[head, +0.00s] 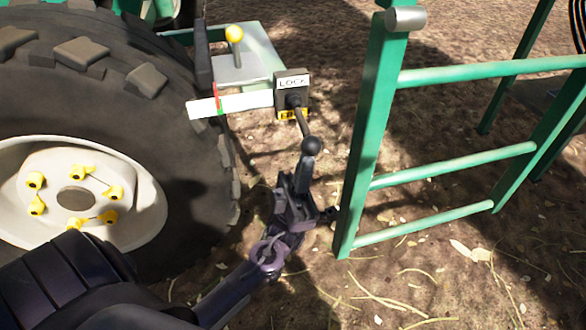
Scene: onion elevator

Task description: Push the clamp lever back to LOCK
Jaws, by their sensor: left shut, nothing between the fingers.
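The clamp lever (303,124) has a dark knob (311,145) at its lower end. It comes out of a dark box with a LOCK label (293,82) at its top and a yellow label, partly hidden, at its bottom. The lever slants down and right, away from the LOCK label. My left gripper (303,175) is shut and empty, just below the knob. Whether it touches the knob I cannot tell. My right gripper is not in view.
A large tractor tire (130,60) with a pale hub fills the left. A green ladder frame (372,130) stands close on the right of my gripper. Straw-strewn ground (430,280) is open at the front right.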

